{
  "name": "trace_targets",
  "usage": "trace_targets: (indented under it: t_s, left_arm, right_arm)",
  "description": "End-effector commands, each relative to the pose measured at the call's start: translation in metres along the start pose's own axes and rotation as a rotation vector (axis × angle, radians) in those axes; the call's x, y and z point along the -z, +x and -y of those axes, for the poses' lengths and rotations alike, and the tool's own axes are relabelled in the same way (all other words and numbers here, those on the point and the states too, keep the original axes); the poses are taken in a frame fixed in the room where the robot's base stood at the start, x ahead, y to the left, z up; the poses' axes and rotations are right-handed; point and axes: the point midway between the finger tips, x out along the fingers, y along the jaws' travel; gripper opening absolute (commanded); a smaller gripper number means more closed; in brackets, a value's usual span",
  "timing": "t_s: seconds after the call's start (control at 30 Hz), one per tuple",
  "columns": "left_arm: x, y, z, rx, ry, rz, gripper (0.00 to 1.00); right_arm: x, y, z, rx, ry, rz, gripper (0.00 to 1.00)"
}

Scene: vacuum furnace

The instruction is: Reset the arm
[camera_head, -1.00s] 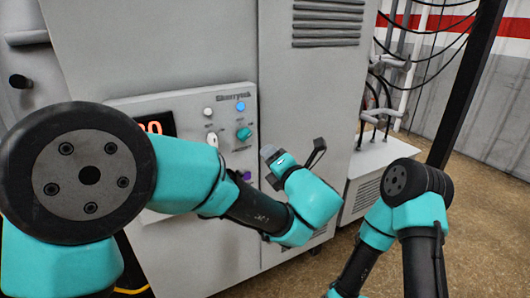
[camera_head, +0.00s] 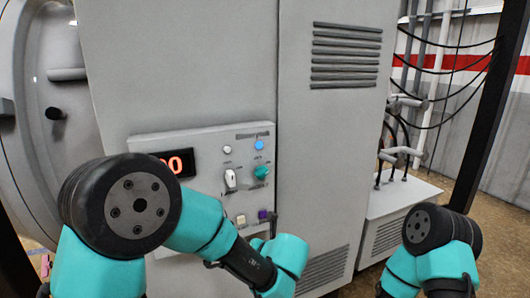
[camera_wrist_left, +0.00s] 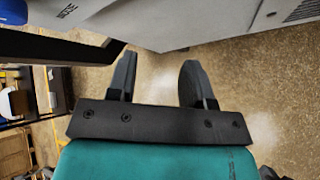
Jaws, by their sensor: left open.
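My left arm reaches across the front of the grey furnace cabinet (camera_head: 330,150) in the head view. Its wrist is below the control panel, and its gripper is mostly hidden behind the wrist there. In the left wrist view my left gripper (camera_wrist_left: 158,78) has its two black fingers spread, with nothing between them. Brown floor lies behind the fingers, and the cabinet's grey face runs along the top. My right arm (camera_head: 435,245) stands at the lower right of the head view; its gripper is out of the picture.
The control panel (camera_head: 215,148) has a red display (camera_head: 178,163), a white switch (camera_head: 231,180), a green knob (camera_head: 262,172) and small buttons. A round chamber door (camera_head: 50,110) is at the left. A dark post (camera_head: 487,120) and hanging cables are at the right. Shelving (camera_wrist_left: 30,105) shows in the wrist view.

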Motion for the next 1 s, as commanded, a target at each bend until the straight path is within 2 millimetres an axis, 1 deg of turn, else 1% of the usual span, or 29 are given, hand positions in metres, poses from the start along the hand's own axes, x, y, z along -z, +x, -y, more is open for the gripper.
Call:
trace_targets:
  t_s: [0.03, 0.07, 0.1, 0.17, 0.2, 0.27, 0.3, 0.33, 0.4, 0.47, 0.5, 0.57, 0.6, 0.67, 0.7, 0.77, 0.8, 0.93, 0.97, 1.0]
  left_arm:
    - [0.024, 0.021, 0.003, 0.028, -0.064, -0.096, 0.47]
    - [0.038, 0.031, 0.005, 0.046, -0.111, -0.153, 0.47]
    - [0.058, 0.044, 0.007, 0.066, -0.181, -0.235, 0.47]
    - [0.089, 0.062, 0.011, 0.090, -0.294, -0.361, 0.47]
    - [0.111, 0.072, 0.014, 0.100, -0.378, -0.449, 0.47]
    - [0.144, 0.085, 0.018, 0.105, -0.519, -0.587, 0.47]
    - [0.165, 0.093, 0.021, 0.100, -0.619, -0.680, 0.47]
    - [0.181, 0.097, 0.023, 0.094, -0.697, -0.748, 0.47]
    - [0.214, 0.104, 0.028, 0.064, -0.885, -0.902, 0.47]
    - [0.241, 0.109, 0.032, 0.023, -1.052, -1.028, 0.47]
    - [0.257, 0.112, 0.034, -0.012, -1.167, -1.107, 0.47]
    - [0.279, 0.115, 0.037, -0.076, -1.343, -1.219, 0.47]
    - [0.292, 0.116, 0.039, -0.126, -1.463, -1.288, 0.47]
    - [0.310, 0.119, 0.041, -0.212, -1.648, -1.382, 0.47]
    - [0.322, 0.121, 0.042, -0.279, -1.772, -1.438, 0.47]
    - [0.338, 0.125, 0.041, -0.386, -1.961, -1.509, 0.47]
    - [0.348, 0.129, 0.041, -0.467, -2.090, -1.547, 0.47]
    - [0.380, 0.141, 0.033, -0.754, -2.499, -1.603, 0.47]
    - [0.386, 0.143, 0.030, 0.816, 2.573, 1.595, 0.47]
    - [0.394, 0.146, 0.027, 0.841, 2.509, 1.489, 0.47]
  right_arm:
    - [0.000, 0.000, 0.000, 0.000, 0.000, 0.000, 0.00]
    - [0.000, 0.000, 0.000, 0.000, 0.000, 0.000, 0.00]
    - [0.000, 0.000, 0.000, 0.000, 0.000, 0.000, 0.00]
    - [0.000, 0.000, 0.000, 0.000, 0.000, 0.000, 0.00]
    - [0.000, 0.000, 0.000, 0.000, 0.000, 0.000, 0.00]
    - [0.000, 0.000, 0.000, 0.000, 0.000, 0.000, 0.00]
    - [0.000, 0.000, 0.000, 0.000, 0.000, 0.000, 0.00]
    - [0.000, 0.000, 0.000, 0.000, 0.000, 0.000, 0.00]
    - [0.000, 0.000, 0.000, 0.000, 0.000, 0.000, 0.00]
    - [0.000, 0.000, 0.000, 0.000, 0.000, 0.000, 0.00]
    - [0.000, 0.000, 0.000, 0.000, 0.000, 0.000, 0.00]
    - [0.000, 0.000, 0.000, 0.000, 0.000, 0.000, 0.00]
    - [0.000, 0.000, 0.000, 0.000, 0.000, 0.000, 0.00]
    - [0.000, 0.000, 0.000, 0.000, 0.000, 0.000, 0.00]
    - [0.000, 0.000, 0.000, 0.000, 0.000, 0.000, 0.00]
    - [0.000, 0.000, 0.000, 0.000, 0.000, 0.000, 0.00]
    - [0.000, 0.000, 0.000, 0.000, 0.000, 0.000, 0.00]
    - [0.000, 0.000, 0.000, 0.000, 0.000, 0.000, 0.00]
    - [0.000, 0.000, 0.000, 0.000, 0.000, 0.000, 0.00]
    - [0.000, 0.000, 0.000, 0.000, 0.000, 0.000, 0.00]
